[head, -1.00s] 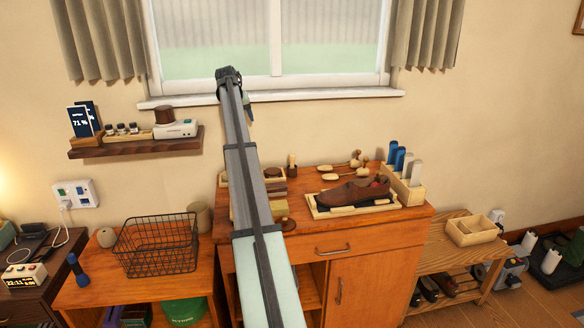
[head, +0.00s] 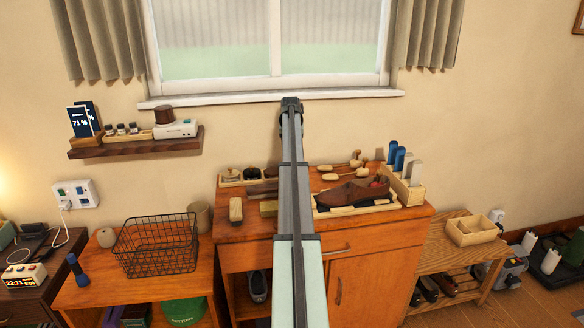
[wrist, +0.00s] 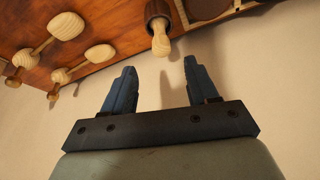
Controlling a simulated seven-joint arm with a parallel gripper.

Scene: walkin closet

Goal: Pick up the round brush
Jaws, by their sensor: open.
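In the wrist view, a pale wooden handle with a rounded end (wrist: 161,40) stands in or on a dark brown round piece (wrist: 157,10) near the back edge of the cabinet top. It looks like a brush, but its bristles do not show, so I cannot confirm that it is the round brush. My arm hides that spot in the head view. My gripper (wrist: 157,72) is open and empty, its two blue-grey fingers apart. The handle lies beyond the fingertips, roughly in line with the gap, not touching. In the head view my gripper (head: 291,104) is raised near the window sill.
Several pale wooden daubers (head: 330,177) lie right of my arm, behind a brown shoe (head: 352,191) on a tray. A tray of round tins (head: 232,184) and wooden brushes (head: 236,209) are on the left. Wall and window sill (head: 350,95) are close behind my gripper.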

